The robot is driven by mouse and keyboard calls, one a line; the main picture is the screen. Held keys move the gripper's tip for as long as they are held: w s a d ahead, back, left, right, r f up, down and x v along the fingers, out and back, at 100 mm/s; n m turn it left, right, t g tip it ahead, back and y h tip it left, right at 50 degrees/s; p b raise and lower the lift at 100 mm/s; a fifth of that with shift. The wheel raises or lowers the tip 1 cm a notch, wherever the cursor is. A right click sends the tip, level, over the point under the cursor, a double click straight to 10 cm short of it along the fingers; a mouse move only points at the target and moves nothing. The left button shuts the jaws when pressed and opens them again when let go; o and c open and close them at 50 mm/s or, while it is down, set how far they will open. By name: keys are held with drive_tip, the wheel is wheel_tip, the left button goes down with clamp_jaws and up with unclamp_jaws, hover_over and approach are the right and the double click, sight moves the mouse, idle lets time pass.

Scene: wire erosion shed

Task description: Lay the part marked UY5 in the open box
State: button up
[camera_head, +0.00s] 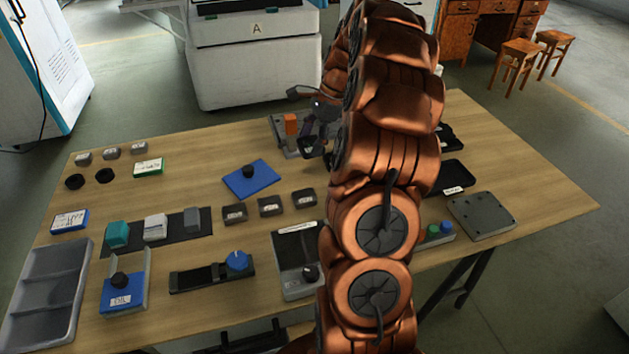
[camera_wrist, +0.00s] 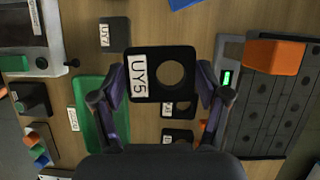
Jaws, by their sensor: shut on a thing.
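In the wrist view, my gripper (camera_wrist: 164,88) is shut on a black, squarish part (camera_wrist: 178,55) with a round hole and a white label reading UY5. The label is on its left side. The part looks held above the table. Below and left of it lies a green, tray-like thing (camera_wrist: 88,112) with a label, partly covered by a finger; I cannot tell for sure whether this is the open box. In the head view, my gripper (camera_head: 318,128) is dark and partly behind my arm, near an orange block (camera_head: 291,124); the held part is not clear there.
A block marked UY7 (camera_wrist: 114,33) lies near the held part. Smaller holed plates (camera_wrist: 181,108) lie below it. A grey compartment tray (camera_head: 45,300), a blue plate with a knob (camera_head: 249,180) and several dark blocks (camera_head: 270,207) stand on the table. My arm hides the middle right.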

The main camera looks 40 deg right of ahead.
sight(311, 178)
drive_tip(key=shift+s+d+m, duration=0.3)
drive_tip(key=shift+d+m, duration=0.1)
drive_tip(key=shift+f, duration=0.35)
drive_tip(key=shift+f+p, duration=0.4)
drive_tip(key=shift+f, duration=4.2)
drive_tip(key=shift+f, duration=0.1)
drive_tip(key=o, duration=1.7)
drive_tip(key=shift+c, duration=0.2)
drive_tip(key=b+v, duration=0.1)
drive_tip(key=v, duration=1.1)
